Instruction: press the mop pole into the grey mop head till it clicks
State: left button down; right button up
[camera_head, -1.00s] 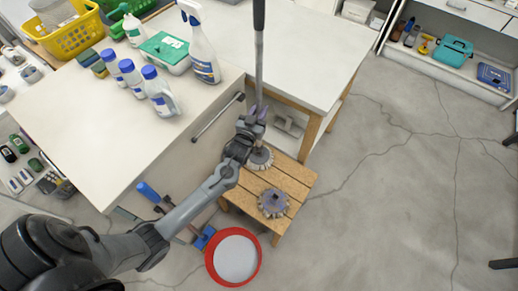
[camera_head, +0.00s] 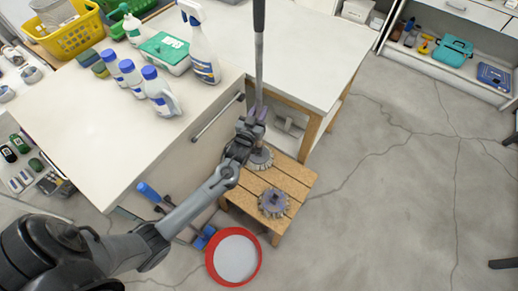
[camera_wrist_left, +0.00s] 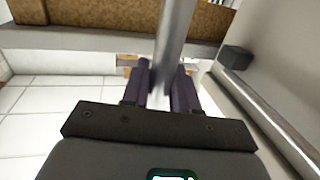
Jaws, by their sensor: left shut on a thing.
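The mop pole (camera_head: 259,65) is a grey metal rod with a black top, standing about upright. My left gripper (camera_head: 258,112) is shut on it, low on the pole. The wrist view also shows the pole (camera_wrist_left: 175,35) between the dark fingers (camera_wrist_left: 165,88). One greyish mop head (camera_head: 262,159) lies on the wooden stool, directly below the gripper in the picture. A second greyish, fringed head (camera_head: 273,204) with a dark socket lies nearer the stool's front. The pole's lower end is hidden, so I cannot tell whether it touches the rear head. My right gripper is not in view.
The wooden stool (camera_head: 290,180) stands beside the white cabinet (camera_head: 165,155). Spray and blue-capped bottles stand on the counter left of the pole. A red-rimmed bucket (camera_head: 259,262) and blue-handled tools are on the floor near my arm.

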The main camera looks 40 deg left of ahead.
pick_arm(q)
jog(key=shift+f, duration=0.15)
dwell(0.6)
jog(key=c, duration=0.8)
grip_release()
